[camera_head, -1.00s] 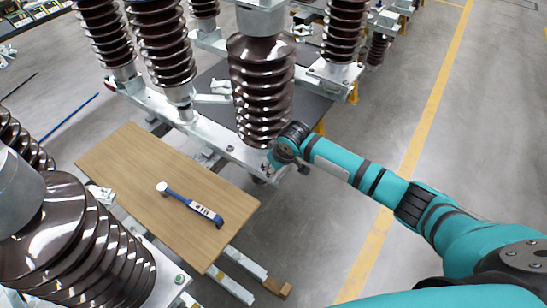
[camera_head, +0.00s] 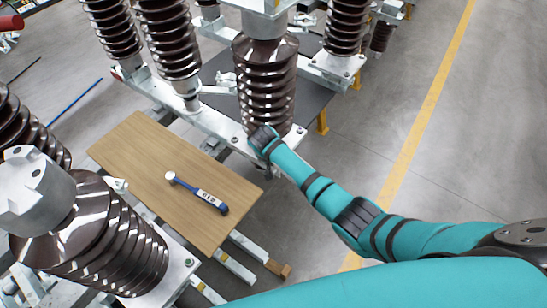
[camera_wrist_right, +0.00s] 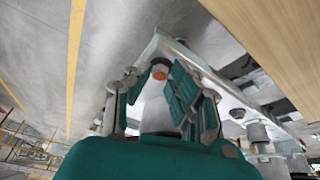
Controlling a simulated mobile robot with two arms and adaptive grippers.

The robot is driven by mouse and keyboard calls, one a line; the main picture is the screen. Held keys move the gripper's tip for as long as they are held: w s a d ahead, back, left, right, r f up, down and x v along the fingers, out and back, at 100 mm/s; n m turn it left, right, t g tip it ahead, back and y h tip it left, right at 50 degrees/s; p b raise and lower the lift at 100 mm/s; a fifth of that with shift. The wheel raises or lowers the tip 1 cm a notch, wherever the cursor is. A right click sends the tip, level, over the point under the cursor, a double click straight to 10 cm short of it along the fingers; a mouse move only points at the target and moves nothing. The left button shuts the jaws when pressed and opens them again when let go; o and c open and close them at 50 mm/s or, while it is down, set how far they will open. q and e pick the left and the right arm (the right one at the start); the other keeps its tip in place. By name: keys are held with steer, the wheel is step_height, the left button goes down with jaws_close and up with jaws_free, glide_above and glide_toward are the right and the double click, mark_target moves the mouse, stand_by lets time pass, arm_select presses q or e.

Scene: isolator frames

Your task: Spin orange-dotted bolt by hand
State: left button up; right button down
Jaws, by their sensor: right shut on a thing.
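The orange-dotted bolt (camera_wrist_right: 158,74) shows in the right wrist view at the edge of a pale metal beam, its orange dot facing the camera. My right gripper (camera_wrist_right: 160,82) has its fingers on both sides of it and is shut on it; the exact contact is hard to see. In the head view my right arm reaches in from the lower right to the near end of the metal beam (camera_head: 217,126), below a brown insulator. There my wrist hides the bolt and the gripper. My left gripper is not in view.
A wooden board (camera_head: 150,165) left of my arm bears a blue torque wrench (camera_head: 205,196). Brown ribbed insulators (camera_head: 267,85) stand close by my wrist; another large one (camera_head: 90,235) stands at lower left. The floor right of the beam, with a yellow line (camera_head: 425,125), is clear.

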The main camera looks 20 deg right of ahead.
steer(key=m, duration=0.2)
steer(key=m+h+b, duration=0.1)
steer(key=shift+w+a+m+g, duration=0.2)
steer(key=shift+m+g, duration=0.2)
steer(key=shift+m+g+h+b, duration=0.3)
steer(key=shift+m+g+b, duration=0.1)
steer(key=shift+m+b, duration=0.65)
steer(key=shift+w+m+g+b, duration=0.15)
steer(key=shift+m+g+b, duration=0.15)
steer(key=shift+m+b, duration=0.6)
steer(key=shift+r+m, duration=0.1)
steer(key=shift+m, duration=0.25)
steer(key=c, duration=1.2)
jaws_free()
steer(key=shift+r+p, duration=0.1)
steer(key=shift+p, duration=0.25)
